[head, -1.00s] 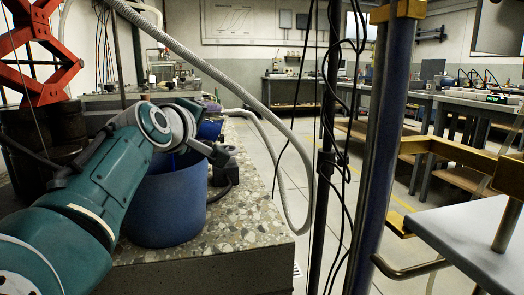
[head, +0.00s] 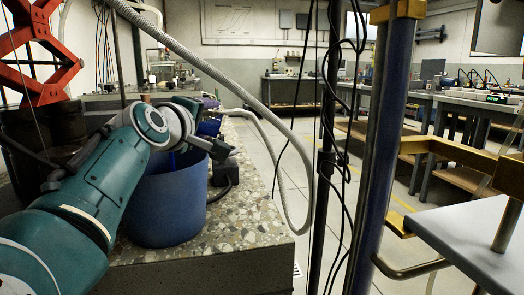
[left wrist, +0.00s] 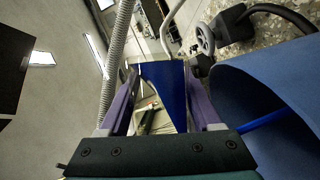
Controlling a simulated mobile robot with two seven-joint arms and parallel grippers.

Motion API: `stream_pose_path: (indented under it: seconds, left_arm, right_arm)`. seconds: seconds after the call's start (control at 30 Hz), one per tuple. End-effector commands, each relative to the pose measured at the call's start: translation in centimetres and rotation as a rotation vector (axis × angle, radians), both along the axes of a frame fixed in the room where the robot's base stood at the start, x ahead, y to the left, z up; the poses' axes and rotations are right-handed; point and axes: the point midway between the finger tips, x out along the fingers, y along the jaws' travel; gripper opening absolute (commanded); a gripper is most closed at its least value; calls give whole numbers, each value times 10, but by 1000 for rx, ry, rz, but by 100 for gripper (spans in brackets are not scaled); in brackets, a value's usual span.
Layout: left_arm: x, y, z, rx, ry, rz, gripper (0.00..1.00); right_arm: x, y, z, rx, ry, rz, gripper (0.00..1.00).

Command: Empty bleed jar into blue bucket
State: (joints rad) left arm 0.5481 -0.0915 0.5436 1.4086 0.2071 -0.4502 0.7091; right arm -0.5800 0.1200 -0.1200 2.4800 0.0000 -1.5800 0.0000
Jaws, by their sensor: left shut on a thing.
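The blue bucket (head: 165,205) stands upright on the speckled bench top at the left of the head view. Its curved blue wall (left wrist: 285,85) fills the right side of the left wrist view. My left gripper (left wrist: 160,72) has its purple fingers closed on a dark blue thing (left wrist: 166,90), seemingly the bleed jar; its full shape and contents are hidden. In the head view the blue piece (head: 208,128) shows beyond my wrist, above and behind the bucket's rim. A bright blue strip (left wrist: 262,122) shows by the bucket; I cannot tell what it is. My right gripper is out of view.
A black fitting (head: 224,172) with a cable stands right of the bucket; a round knob (left wrist: 205,38) shows near the fingers. A grey corrugated hose (head: 240,92) arches over the bench. A blue post (head: 385,150) and hanging cables stand right. The bench's front right corner is bare.

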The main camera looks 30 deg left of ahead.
Motion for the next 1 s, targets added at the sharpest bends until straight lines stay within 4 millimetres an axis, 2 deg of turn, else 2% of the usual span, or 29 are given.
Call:
stream_pose_path:
  seconds: [1.0]
  left_arm:
    - [-6, 8, -2, -81, -65, 0, 0]
  right_arm:
    - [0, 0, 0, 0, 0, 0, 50]
